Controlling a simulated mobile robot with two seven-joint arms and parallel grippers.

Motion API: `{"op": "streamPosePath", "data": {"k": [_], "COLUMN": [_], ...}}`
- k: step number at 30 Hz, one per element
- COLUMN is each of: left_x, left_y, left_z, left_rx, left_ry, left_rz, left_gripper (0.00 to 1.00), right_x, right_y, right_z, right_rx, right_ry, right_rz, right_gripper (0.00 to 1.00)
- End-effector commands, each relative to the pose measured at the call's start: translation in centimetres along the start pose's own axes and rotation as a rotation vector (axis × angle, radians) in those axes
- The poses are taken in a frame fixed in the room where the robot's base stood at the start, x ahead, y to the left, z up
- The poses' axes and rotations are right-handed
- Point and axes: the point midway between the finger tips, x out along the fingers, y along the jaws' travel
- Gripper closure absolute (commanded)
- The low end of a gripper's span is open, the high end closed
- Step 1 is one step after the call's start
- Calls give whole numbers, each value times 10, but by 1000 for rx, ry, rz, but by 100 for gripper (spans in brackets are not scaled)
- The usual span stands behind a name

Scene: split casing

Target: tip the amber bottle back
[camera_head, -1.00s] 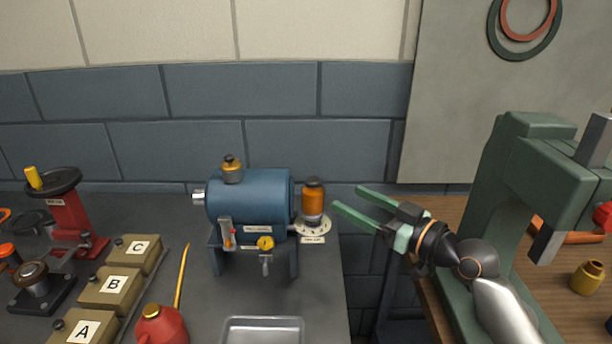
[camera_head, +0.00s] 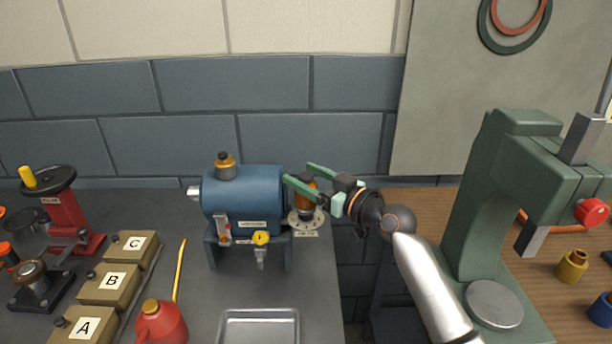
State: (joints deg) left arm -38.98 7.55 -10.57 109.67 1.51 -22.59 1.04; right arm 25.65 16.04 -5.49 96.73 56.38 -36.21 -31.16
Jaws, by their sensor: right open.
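The amber bottle (camera_head: 305,205) stands at the right end of the blue motor-like casing (camera_head: 243,192), over a pale round dial (camera_head: 306,225) with a small label. Its top is hidden behind my right gripper (camera_head: 298,176). The gripper is open, its two green fingers pointing left at the bottle's upper part, one finger farther back and one nearer. The bottle shows between and below the fingers. I cannot tell whether they touch it. My left gripper is not in view.
A green press (camera_head: 484,200) stands right, beyond a gap between the benches. The blue wall is close behind.

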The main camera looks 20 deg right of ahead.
Motion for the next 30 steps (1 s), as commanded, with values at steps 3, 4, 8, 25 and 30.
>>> {"op": "streamPosePath", "data": {"k": [3,4,8,25,30], "left_x": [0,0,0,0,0], "left_y": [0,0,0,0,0], "left_z": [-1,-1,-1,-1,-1], "left_rx": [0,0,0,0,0], "left_ry": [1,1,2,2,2], "left_rz": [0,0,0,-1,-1], "left_gripper": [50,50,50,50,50], "right_x": [0,0,0,0,0], "right_y": [0,0,0,0,0], "right_z": [0,0,0,0,0], "right_rx": [1,1,1,1,1], "right_ry": [0,0,0,-1,-1], "right_rz": [0,0,0,0,0], "right_gripper": [37,40,55,100,100]}}
